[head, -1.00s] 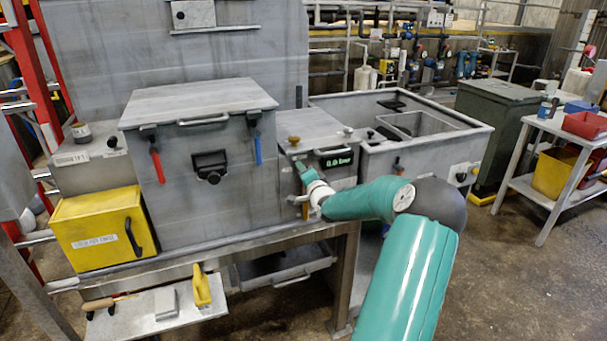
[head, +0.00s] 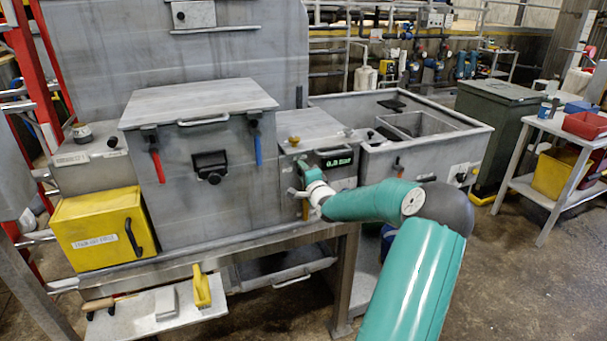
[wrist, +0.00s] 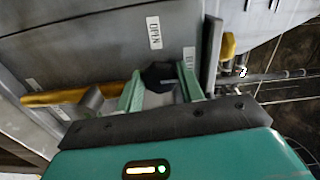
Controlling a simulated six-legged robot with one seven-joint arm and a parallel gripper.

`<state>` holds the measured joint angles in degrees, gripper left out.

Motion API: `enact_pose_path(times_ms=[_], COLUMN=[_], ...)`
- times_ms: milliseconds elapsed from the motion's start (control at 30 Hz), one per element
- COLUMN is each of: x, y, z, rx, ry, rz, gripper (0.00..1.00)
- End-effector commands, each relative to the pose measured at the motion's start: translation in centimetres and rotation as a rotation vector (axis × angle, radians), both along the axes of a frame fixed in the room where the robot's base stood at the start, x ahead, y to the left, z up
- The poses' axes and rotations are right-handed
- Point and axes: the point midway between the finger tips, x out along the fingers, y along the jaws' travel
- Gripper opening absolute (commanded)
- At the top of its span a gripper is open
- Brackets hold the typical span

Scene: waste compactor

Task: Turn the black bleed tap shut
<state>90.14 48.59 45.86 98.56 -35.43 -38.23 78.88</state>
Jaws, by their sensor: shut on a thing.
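The black bleed tap (wrist: 158,75) shows in the wrist view as a dark faceted knob on a grey housing, between the two green fingers of my gripper (wrist: 160,88). The gripper is shut on it. A white label reading OPEN (wrist: 154,33) is just beyond the knob, and a second small label (wrist: 190,57) is to its right. In the head view my gripper (head: 302,190) is at the front of the small grey unit with a green display (head: 339,162). My gripper and wrist hide the tap there.
An orange-yellow bar (wrist: 75,95) lies left of the fingers in the wrist view. A large grey box (head: 222,190) with red and blue levers is left of my gripper. An open grey tank (head: 450,142) is to the right. A yellow box (head: 95,232) sits far left.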

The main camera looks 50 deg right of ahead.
Motion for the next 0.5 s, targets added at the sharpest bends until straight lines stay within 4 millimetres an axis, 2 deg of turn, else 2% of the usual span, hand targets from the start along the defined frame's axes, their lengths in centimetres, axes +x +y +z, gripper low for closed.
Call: enact_pose_path(times_ms=[33,100,133,500], x=[-0.09,-0.1,-0.08,-0.47], y=[-0.04,-0.05,-0.04,0.2], z=[-0.12,-0.11,-0.1,0.01], rx=[0.003,0.002,0.002,0.0], ry=[0.001,0.001,0.001,0.001], rz=[-0.001,-0.001,-0.001,-0.001], gripper=[0.4,0.53,0.57,0.57])
